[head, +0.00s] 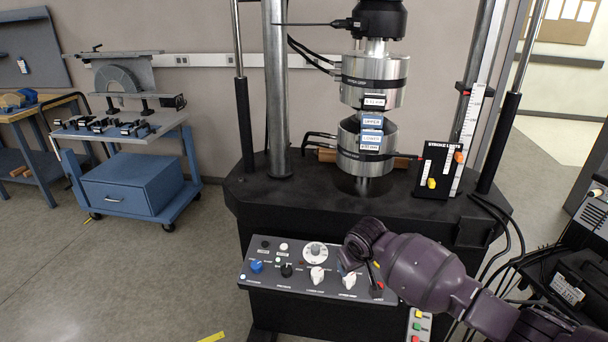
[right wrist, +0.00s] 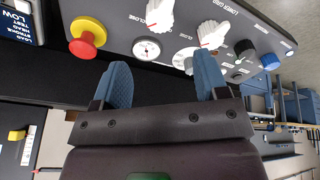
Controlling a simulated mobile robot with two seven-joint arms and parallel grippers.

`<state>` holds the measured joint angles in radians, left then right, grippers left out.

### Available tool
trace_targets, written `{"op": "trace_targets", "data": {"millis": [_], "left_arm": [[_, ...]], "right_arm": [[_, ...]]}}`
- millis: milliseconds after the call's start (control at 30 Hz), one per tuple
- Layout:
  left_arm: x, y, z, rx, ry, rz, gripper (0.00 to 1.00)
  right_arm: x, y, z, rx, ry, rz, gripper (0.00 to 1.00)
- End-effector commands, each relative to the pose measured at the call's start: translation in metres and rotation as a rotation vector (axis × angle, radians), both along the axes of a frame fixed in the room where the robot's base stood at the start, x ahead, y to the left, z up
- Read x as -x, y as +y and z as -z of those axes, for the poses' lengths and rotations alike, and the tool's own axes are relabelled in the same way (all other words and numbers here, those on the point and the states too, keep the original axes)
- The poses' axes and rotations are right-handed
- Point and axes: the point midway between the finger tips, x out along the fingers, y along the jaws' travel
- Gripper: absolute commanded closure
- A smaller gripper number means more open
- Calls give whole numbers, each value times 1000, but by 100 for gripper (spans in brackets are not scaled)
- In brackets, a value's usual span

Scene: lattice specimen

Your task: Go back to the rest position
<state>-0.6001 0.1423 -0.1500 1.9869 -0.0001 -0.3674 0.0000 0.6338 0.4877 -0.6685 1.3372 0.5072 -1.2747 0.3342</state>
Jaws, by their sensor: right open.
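My right arm (head: 425,272) comes in from the right in the head view, its hand over the right part of the control panel (head: 262,284). My right gripper (right wrist: 163,82) is open in the right wrist view, with two blue fingers apart and nothing between them. The fingers are close to the panel's front edge, below its white knobs (right wrist: 160,15); whether they touch the panel cannot be told. In the head view the hand mostly hides the fingers. My left gripper is in neither view.
The testing machine's upper grip (head: 373,92) and lower grip (head: 350,160) stand behind the panel. A red mushroom button (right wrist: 87,42) sits near the fingers. A pendant (head: 418,326) and cables lie by my arm. A blue cart (head: 133,186) stands left; floor there is clear.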

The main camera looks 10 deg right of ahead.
Motion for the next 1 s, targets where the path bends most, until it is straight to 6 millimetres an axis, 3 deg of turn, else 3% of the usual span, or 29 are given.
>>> {"op": "trace_targets", "data": {"millis": [167, 333, 467, 767, 1000], "left_arm": [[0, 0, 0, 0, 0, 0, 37], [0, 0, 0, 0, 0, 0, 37], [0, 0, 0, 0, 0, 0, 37], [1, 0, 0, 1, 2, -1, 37], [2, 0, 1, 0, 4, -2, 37]], "right_arm": [[-15, 12, -13, -18, -116, -91, 33], [-36, 38, -55, -56, -320, -206, 33], [-37, 57, -79, -101, -465, -276, 33], [-1, 72, -92, -204, -715, -334, 33], [54, 51, -78, -253, -865, -277, 33]]}}
